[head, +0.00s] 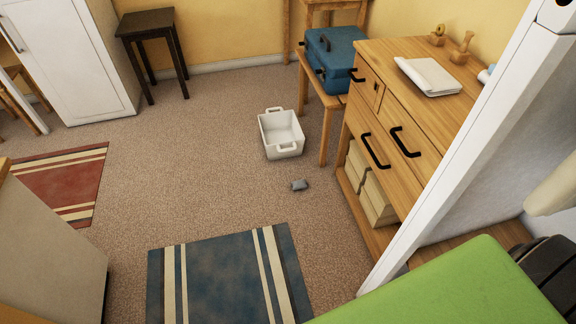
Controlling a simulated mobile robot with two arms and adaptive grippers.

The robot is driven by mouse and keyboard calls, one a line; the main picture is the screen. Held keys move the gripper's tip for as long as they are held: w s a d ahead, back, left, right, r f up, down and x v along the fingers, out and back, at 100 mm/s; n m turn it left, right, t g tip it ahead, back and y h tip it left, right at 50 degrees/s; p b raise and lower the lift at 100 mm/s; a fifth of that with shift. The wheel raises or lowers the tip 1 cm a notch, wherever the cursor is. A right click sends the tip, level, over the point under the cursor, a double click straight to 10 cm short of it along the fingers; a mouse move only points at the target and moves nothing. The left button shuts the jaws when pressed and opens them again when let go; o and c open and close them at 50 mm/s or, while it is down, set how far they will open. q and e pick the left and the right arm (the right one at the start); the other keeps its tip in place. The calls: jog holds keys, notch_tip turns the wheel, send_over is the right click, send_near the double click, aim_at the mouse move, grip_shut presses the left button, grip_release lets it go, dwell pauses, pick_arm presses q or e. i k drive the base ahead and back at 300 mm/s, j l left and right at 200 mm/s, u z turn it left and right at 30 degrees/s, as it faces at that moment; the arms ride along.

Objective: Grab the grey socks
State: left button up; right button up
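A small grey bundle that looks like the grey socks (299,185) lies on the brown carpet in the head view. It is just below a white basket, between the basket and the blue striped rug, and apart from both. It is too small to make out folds or separate socks. Neither of my grippers shows in this view.
The empty-looking white basket (281,134) stands on the carpet. A wooden dresser (410,118) and a bench with a blue case (336,60) stand to the right. The blue rug (228,277) and red rug (66,184) lie flat. The carpet (190,190) around the socks is open.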

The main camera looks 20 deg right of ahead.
aim_at(300, 185)
jog(key=i, duration=1.85)
jog(key=i+z, duration=0.1)
jog(key=i, duration=0.45)
jog(key=i+j+z, duration=0.1)
jog(key=i, duration=0.5)
jog(key=i+j+z, duration=0.1)
jog(key=i, duration=0.45)
jog(key=j+z, duration=0.1)
jog(key=z, duration=1.85)
jog(key=i+j, duration=0.05)
jog(key=j, duration=0.05)
